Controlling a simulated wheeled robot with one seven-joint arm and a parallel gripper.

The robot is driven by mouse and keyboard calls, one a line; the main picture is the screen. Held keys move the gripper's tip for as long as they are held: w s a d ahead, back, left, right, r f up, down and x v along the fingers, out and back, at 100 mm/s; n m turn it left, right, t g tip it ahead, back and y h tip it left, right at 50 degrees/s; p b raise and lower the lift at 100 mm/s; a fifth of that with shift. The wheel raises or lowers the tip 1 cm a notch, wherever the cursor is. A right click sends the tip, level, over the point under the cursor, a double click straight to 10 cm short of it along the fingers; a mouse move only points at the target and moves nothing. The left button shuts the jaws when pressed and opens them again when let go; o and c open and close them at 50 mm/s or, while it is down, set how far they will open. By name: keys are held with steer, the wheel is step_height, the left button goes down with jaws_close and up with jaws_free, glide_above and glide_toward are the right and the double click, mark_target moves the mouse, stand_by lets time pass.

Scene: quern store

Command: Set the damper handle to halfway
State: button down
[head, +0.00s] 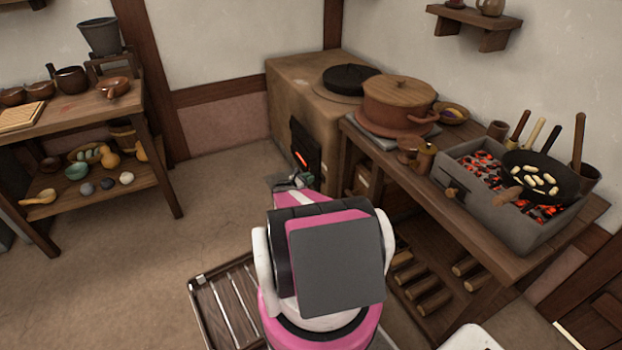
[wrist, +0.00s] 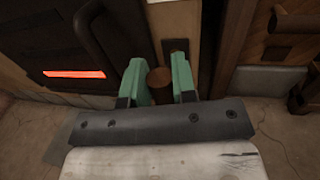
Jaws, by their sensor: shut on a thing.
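In the wrist view, the green fingers of my gripper (wrist: 160,84) are shut on a round brown wooden knob, the damper handle (wrist: 159,77). It sits on the front of the clay stove. A narrow dark plate (wrist: 175,50) shows just behind and right of the knob. In the head view, my gripper (head: 293,181) is low at the front of the clay stove (head: 300,95), right by its dark fire door (head: 306,152). My arm and the gripper hide the handle there. How far along its travel the handle stands cannot be told.
The fire door's curved dark handle (wrist: 98,35) is close left of my fingers, beside a glowing slot (wrist: 74,74). A wooden bench (head: 500,225) with a charcoal brazier (head: 470,195) stands right. A slatted rack (head: 235,300) lies on the floor. Floor at left is clear.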

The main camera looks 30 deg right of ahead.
steer(key=c, duration=0.9)
jaws_free()
steer(key=shift+c, duration=0.2)
steer(key=s+a, duration=0.1)
steer(key=a, duration=0.9)
steer(key=shift+a, duration=0.4)
